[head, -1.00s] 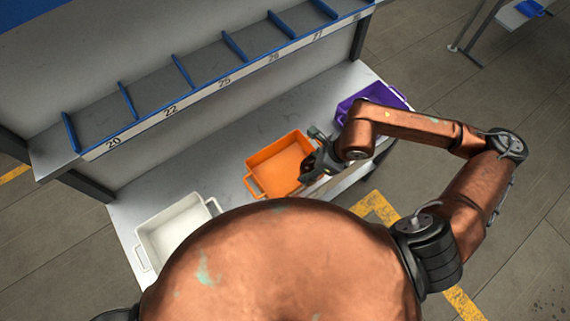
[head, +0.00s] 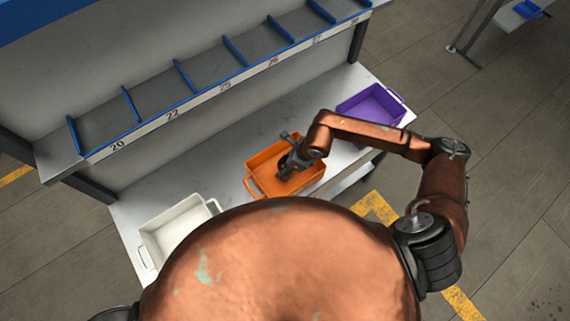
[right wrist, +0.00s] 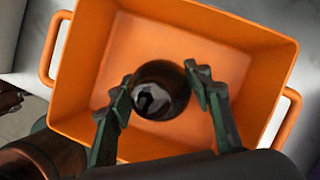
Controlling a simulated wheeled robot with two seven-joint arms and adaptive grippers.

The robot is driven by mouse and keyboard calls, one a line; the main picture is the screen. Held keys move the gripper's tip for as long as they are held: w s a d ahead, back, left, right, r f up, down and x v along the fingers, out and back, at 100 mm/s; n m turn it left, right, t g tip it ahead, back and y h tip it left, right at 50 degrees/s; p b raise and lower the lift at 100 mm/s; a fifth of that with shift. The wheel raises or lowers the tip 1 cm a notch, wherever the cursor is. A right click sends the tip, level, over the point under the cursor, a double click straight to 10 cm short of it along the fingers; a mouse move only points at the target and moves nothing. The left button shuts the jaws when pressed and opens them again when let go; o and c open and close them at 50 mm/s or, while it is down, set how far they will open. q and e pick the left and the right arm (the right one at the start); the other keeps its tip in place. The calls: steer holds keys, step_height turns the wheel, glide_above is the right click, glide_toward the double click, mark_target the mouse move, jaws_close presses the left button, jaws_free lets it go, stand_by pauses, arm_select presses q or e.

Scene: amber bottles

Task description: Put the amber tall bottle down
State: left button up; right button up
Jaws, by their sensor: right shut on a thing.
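The amber tall bottle (right wrist: 162,88) shows in the right wrist view as a dark, glossy round shape seen from above, between the two fingers. My right gripper (right wrist: 158,97) is shut on it. In the head view my right gripper (head: 286,168) is over the orange crate (head: 257,178); the bottle cannot be made out there. In the right wrist view the orange crate (right wrist: 225,35) lies around and beneath the bottle. I cannot tell whether the bottle touches the crate floor. My left gripper is not in view.
A white crate (head: 160,250) stands on the grey table (head: 130,205) at the left, and a purple crate (head: 352,103) at the right. A shelf (head: 150,122) with blue dividers and numbered slots runs behind. Bare tabletop shows between the crates.

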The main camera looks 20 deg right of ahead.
steer(key=shift+f, duration=0.1)
steer(key=o, duration=1.3)
steer(key=b+v, duration=0.1)
steer(key=v, duration=1.1)
steer(key=shift+a, duration=0.1)
